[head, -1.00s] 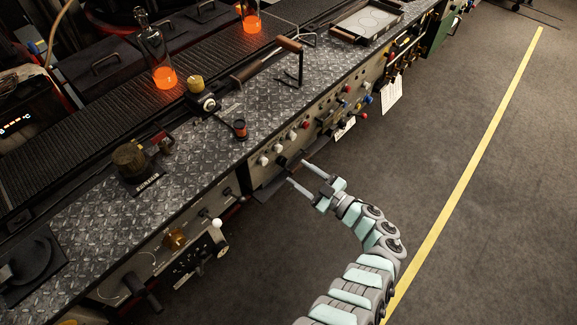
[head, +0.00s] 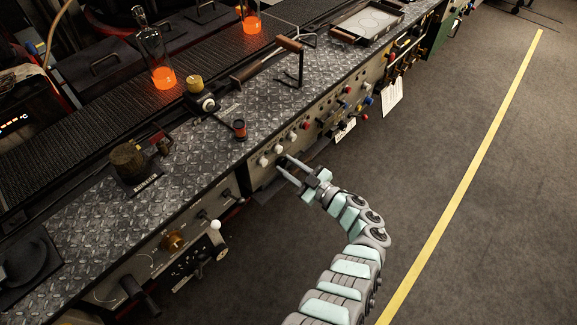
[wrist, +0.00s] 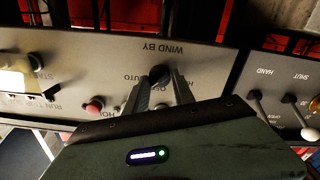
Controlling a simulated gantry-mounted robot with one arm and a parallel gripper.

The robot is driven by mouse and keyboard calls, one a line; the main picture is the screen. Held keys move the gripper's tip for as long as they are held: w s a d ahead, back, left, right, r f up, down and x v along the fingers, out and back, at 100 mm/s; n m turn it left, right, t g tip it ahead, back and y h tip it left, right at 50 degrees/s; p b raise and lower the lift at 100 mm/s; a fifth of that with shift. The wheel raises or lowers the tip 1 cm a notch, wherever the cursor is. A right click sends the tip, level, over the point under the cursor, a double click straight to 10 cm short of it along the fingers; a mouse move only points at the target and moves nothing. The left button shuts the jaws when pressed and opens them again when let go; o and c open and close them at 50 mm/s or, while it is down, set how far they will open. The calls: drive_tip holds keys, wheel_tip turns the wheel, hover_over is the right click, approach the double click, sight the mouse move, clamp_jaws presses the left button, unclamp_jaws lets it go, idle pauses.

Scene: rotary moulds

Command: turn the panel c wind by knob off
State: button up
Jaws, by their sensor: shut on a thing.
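The wind by knob (wrist: 159,74) is a dark round knob on a pale grey panel (wrist: 215,62), under the upside-down label "WIND BY" in the wrist view. The word "AUTO" shows to its left. My gripper (wrist: 160,88) has its two fingers on either side of the knob and is shut on it. In the head view my gripper (head: 283,165) reaches the front panel below the bench edge, its fingertips at the panel face. The knob is mostly hidden behind the fingers there, and I cannot read its pointer.
A red button (wrist: 95,107) sits left of the knob in the wrist view. Levers marked "HAND" and "SHUT" (wrist: 288,98) are on the panel to the right. White knobs (head: 263,161) sit close by in the head view. The floor (head: 420,170) right of the bench is clear.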

clamp_jaws()
drive_tip(key=shift+n, duration=0.3)
drive_tip(key=shift+f+n+b, duration=0.15)
drive_tip(key=shift+n+b, duration=0.6)
drive_tip(key=shift+n, duration=0.05)
drive_tip(key=shift+n+b, duration=2.35)
drive_tip(key=shift+n, duration=0.85)
drive_tip(key=o, duration=0.7)
unclamp_jaws()
